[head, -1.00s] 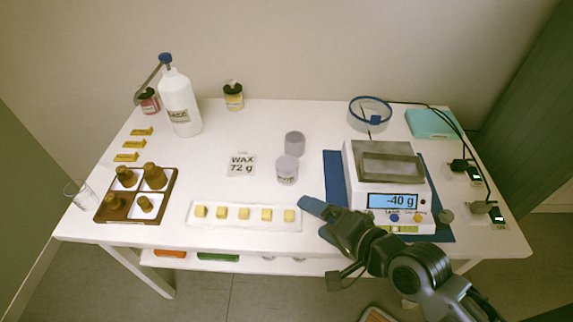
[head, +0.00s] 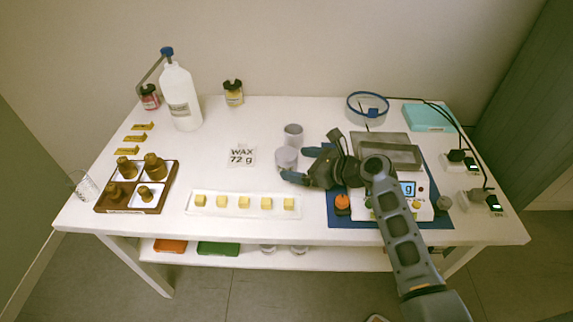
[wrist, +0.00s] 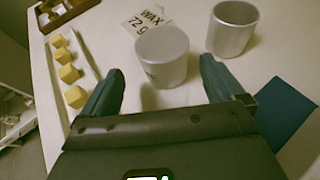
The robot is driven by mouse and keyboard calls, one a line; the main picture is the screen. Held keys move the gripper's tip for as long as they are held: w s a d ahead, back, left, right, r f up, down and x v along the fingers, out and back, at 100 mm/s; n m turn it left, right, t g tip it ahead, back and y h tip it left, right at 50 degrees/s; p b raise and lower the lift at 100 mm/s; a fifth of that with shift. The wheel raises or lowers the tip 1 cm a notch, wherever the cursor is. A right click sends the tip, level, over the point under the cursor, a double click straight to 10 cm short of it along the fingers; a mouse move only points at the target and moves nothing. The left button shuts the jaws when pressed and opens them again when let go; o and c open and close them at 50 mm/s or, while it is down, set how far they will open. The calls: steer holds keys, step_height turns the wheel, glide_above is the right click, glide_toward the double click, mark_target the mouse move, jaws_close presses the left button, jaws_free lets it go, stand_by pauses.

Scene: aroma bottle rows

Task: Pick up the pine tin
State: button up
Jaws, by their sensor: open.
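Two grey metal tins stand near the table's middle. The nearer tin (head: 285,157) has a label on its side, too small to read for sure; it also shows in the wrist view (wrist: 162,52). The farther tin (head: 293,135) stands just behind it, at right in the wrist view (wrist: 232,28). I cannot read which is the pine tin. My gripper (head: 299,164) is open and low, coming from the right, with its fingertips at the nearer tin. In the wrist view my gripper (wrist: 160,72) has one finger on each side of that tin, apart from it.
A "WAX 72 g" card (head: 242,156) lies left of the tins. A white tray of yellow cubes (head: 243,213) lies in front. A scale (head: 388,155) is partly hidden behind my arm.

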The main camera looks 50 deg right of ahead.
mark_target(282, 159)
steer(key=x, duration=0.6)
steer(key=shift+w+d, duration=0.2)
steer(key=shift+w, duration=0.25)
steer(key=c, duration=1.1)
